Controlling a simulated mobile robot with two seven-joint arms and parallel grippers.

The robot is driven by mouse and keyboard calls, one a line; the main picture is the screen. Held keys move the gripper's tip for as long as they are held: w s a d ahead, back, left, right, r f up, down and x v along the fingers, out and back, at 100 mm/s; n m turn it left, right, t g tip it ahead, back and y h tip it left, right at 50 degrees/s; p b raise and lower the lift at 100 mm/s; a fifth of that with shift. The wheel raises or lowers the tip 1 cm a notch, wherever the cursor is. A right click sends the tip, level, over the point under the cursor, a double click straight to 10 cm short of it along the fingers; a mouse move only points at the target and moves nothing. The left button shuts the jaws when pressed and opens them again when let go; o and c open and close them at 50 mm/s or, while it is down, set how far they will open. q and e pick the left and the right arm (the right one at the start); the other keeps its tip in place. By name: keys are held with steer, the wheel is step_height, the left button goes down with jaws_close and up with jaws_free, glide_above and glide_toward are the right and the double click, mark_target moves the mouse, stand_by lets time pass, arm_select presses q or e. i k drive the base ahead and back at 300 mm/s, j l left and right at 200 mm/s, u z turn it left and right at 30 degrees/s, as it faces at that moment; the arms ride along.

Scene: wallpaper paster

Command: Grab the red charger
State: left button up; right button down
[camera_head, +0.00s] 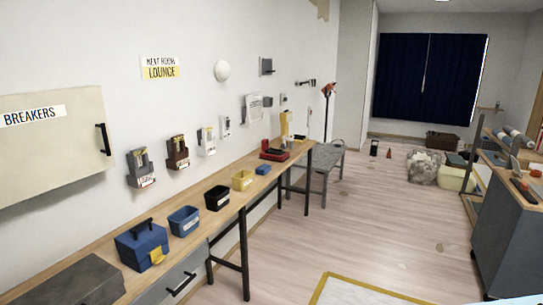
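A dark red charger (177,155) is mounted on the left wall above the workbench. It has a pale label at its lower edge and a yellowish mark near its top. A similar grey charger (140,168) hangs to its left, and a whitish unit (206,141) hangs to its right. Neither of my grippers is in view, so nothing is seen touching the red charger.
A long wooden workbench (222,209) runs below the chargers. It bears a blue toolbox (141,246), several small bins and a red item (274,154). A breaker cabinet (50,140) is at left. The middle floor (345,235) is clear; a grey cabinet (510,235) stands at right.

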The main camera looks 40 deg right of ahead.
mark_target(276, 155)
steer(key=i+l+z, duration=0.2)
steer(key=l, duration=0.15)
steer(key=i+l+z, duration=0.9)
steer(key=z, duration=0.2)
steer(key=i+z, duration=0.4)
steer(key=i, duration=1)
steer(key=i+l+u, duration=0.2)
steer(key=i+u, duration=0.25)
steer(key=i, duration=0.2)
steer(key=i+l+u, duration=0.45)
steer(key=i, duration=0.2)
steer(key=i+l+u, duration=0.45)
steer(key=i+l, duration=0.1)
